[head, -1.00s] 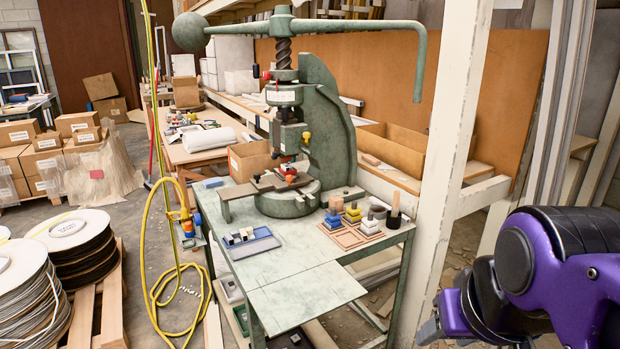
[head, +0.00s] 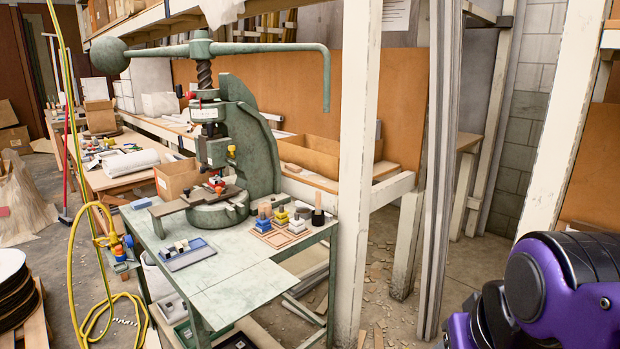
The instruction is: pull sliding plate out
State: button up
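The green fly press (head: 255,150) stands on the left half of the picture, on a grey-green metal table. A flat plate (head: 172,207), which looks like the sliding plate, lies low across the press over its round base (head: 218,214). Its left end sticks out past the base and has a downturned edge. Red and dark tooling (head: 217,184) sits above the plate and hides part of it. My purple and black arm shows at the lower right, far from the press. My gripper is not in view.
The metal table (head: 236,292) has a bare front part. On it are a blue-grey tray (head: 188,254) of small parts and wooden boards (head: 283,238) with several small blocks. A white post (head: 357,180) stands right of the table. A yellow hose (head: 75,250) hangs at left.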

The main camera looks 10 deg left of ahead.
aim_at(203, 195)
jog(key=j+z, duration=0.15)
jog(key=z, duration=0.35)
jog(key=j+z, duration=0.15)
jog(key=z, duration=0.3)
jog(key=j, duration=1.35)
jog(key=k+j, duration=0.1)
jog(key=j, duration=1.3)
jog(key=k+j, duration=0.1)
jog(key=j, duration=1.25)
